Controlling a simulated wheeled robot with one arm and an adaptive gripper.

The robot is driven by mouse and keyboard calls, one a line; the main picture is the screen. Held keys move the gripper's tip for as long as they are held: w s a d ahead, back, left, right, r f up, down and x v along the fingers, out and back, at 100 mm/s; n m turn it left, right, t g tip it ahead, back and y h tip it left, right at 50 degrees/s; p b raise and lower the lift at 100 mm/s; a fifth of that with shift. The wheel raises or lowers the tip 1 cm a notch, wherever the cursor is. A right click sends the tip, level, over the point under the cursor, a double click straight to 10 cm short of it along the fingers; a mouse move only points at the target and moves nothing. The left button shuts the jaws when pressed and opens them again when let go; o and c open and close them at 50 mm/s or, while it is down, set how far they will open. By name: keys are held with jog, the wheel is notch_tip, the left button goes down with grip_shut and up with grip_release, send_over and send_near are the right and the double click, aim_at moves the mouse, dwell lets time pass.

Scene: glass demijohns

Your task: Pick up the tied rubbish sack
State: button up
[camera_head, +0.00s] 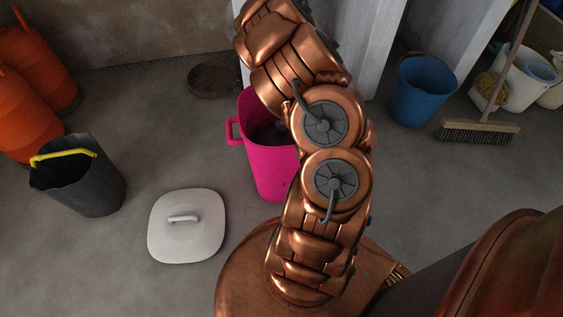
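No tied rubbish sack can be clearly made out. A bright pink bin (268,172) with a side handle stands upright on the floor near the middle, open at the top. Something dark shows inside it, but my copper arm covers its right side and I cannot tell what the dark content is. A pale grey-white lid (188,245) with a handle lies flat on the floor to the left of the bin. My arm rises in front of the bin, and my gripper does not show.
A black bucket (85,185) with a yellow handle stands left, near orange containers (25,125). A shallow dark pan (212,78) lies behind the bin. A blue bucket (420,92), a broom (478,132) and a white bucket (527,85) stand right. Floor between is clear.

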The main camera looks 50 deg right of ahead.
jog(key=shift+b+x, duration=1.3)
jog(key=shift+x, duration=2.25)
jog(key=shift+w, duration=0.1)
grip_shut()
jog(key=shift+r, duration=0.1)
